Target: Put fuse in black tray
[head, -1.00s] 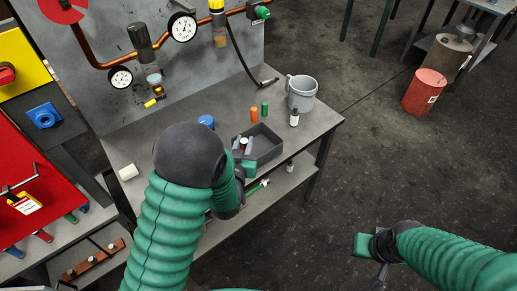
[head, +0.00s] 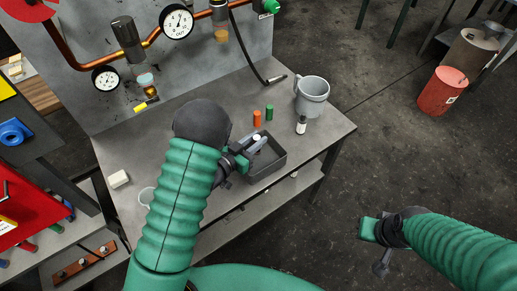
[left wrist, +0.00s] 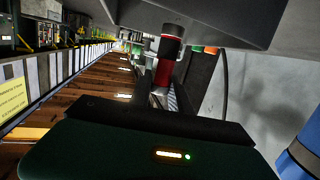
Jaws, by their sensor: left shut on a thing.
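The black tray (head: 277,169) sits near the front edge of the grey workbench in the head view; its dark underside or wall (left wrist: 200,18) seems to fill the top of the left wrist view. My left gripper (head: 250,147) is at the tray's left rear side, its fingertips over the rim. It is shut on the fuse, a red cylinder with a dark end (left wrist: 166,62) in the left wrist view. In the head view only the fuse's pale top (head: 257,138) shows between the fingers. My right gripper (head: 376,246) hangs over the floor, away from the bench; its jaws are unclear.
An orange cylinder (head: 257,118) and a green cylinder (head: 269,112) stand behind the tray. A gauge panel (head: 200,70) rises behind.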

